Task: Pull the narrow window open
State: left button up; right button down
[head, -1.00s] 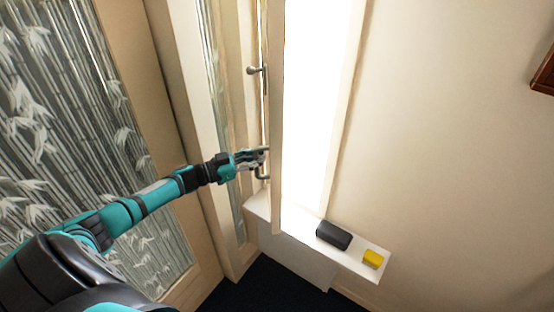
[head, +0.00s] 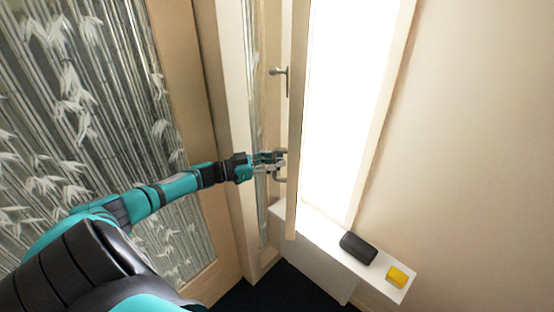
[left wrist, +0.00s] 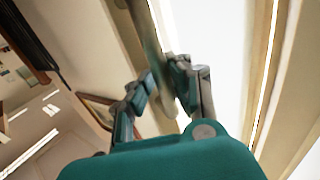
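The narrow window's sash (head: 297,130) stands ajar in the head view, seen nearly edge-on, with a bright gap to its right. It has an upper grey handle (head: 279,71) and a lower grey handle (head: 282,179). My left gripper (head: 276,160) is at the lower handle on the sash's left side. In the left wrist view, my left gripper's fingers (left wrist: 162,80) close in from both sides on a grey bar (left wrist: 150,38), which looks like this handle. The exact contact is partly hidden by the fingers. My right gripper is not in view.
A white ledge (head: 325,237) below the opening carries a black box (head: 358,248) and a yellow block (head: 397,277). A bamboo-patterned glass panel (head: 100,110) in a wooden frame stands left. A plain wall (head: 470,130) is at right.

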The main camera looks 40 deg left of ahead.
pick_arm(q)
jog(key=o, duration=0.4)
jog(key=shift+s+r, duration=0.1)
jog(key=shift+s, duration=0.05)
jog(key=shift+a, duration=0.1)
jog(key=shift+w, duration=0.2)
jog(key=shift+s, duration=0.1)
jog(key=v, duration=1.2)
